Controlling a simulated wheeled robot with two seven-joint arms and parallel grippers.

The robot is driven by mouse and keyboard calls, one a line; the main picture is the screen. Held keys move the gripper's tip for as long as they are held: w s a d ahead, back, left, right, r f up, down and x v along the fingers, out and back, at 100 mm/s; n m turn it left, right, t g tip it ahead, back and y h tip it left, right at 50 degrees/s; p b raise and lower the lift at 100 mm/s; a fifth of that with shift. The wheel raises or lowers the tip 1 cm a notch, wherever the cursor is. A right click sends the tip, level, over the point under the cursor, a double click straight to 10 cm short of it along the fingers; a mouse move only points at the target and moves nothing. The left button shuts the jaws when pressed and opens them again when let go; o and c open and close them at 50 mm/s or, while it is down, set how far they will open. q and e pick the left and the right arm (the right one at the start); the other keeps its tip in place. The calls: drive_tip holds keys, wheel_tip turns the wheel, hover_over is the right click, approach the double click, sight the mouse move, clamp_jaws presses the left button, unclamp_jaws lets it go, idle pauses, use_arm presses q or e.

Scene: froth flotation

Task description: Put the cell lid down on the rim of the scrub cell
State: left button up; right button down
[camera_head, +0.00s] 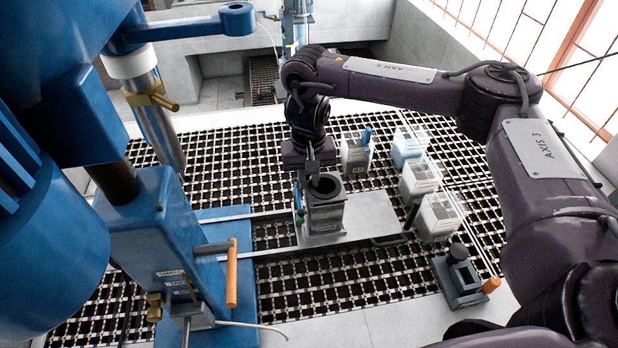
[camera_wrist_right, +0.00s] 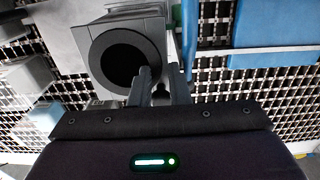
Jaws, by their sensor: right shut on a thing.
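The scrub cell (camera_head: 325,217) is a grey square box standing upright on a pale metal plate; its side also shows in the wrist view (camera_wrist_right: 136,14). The cell lid (camera_head: 337,186) is a dark grey ring with a round black opening, over the top of the cell. In the wrist view the lid (camera_wrist_right: 98,72) looks roughly centred over the cell. I cannot tell whether it touches the rim. My right gripper (camera_head: 312,172) is shut at the lid's near edge, its two fingers (camera_wrist_right: 164,88) close together there. My left gripper is not in view.
A blue machine (camera_head: 150,230) with an orange handle (camera_head: 232,272) stands at the left. Several clear tubs (camera_head: 420,180) stand right of the metal plate (camera_head: 375,212). A dark stand (camera_head: 460,280) with an orange-ended part is at lower right. Black grating (camera_head: 340,285) lies around.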

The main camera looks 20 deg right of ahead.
drive_tip(key=shift+f, duration=0.55)
drive_tip(key=c, duration=1.3)
unclamp_jaws()
